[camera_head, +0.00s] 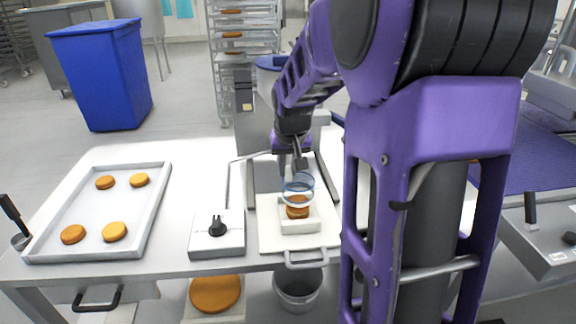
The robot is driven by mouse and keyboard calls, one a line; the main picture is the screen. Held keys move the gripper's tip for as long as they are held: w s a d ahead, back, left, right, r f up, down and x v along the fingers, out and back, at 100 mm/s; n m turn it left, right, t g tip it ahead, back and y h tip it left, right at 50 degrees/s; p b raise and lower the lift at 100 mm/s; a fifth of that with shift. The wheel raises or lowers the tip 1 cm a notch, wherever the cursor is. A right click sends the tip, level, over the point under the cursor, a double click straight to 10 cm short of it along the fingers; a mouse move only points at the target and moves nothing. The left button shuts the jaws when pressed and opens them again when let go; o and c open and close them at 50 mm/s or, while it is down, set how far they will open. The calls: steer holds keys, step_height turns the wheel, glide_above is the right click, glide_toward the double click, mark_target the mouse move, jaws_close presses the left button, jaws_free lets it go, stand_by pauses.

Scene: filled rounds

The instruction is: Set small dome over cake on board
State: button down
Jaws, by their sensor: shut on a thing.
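The small dome (299,186) is clear with a bluish rim. My gripper (292,168) is shut on it from above. The dome is just above the small brown cake (297,211), with its lower part in front of or overlapping the cake's top in the picture; I cannot tell whether they touch. The cake stands on a small pale square board (299,225), upright. The board rests on a larger white tray with a handle (268,236). My arm covers the area to the right of the board.
A grey tray (163,190) with several cakes lies on the left of the table. A white box with a black knob (217,243) stands left of the board. Bare tabletop (195,165) lies between tray and box. A blue bin (100,75) stands behind.

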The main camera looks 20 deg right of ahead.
mark_target(288, 183)
step_height(288, 183, down, 3)
steer(key=shift+f+b, duration=0.2)
steer(key=shift+b, duration=0.35)
steer(key=shift+f, duration=1.15)
steer(key=shift+f, duration=0.25)
steer(key=shift+c, duration=1.3)
jaws_free()
steer(key=shift+r+p, duration=2.7)
steer(key=shift+r, duration=0.85)
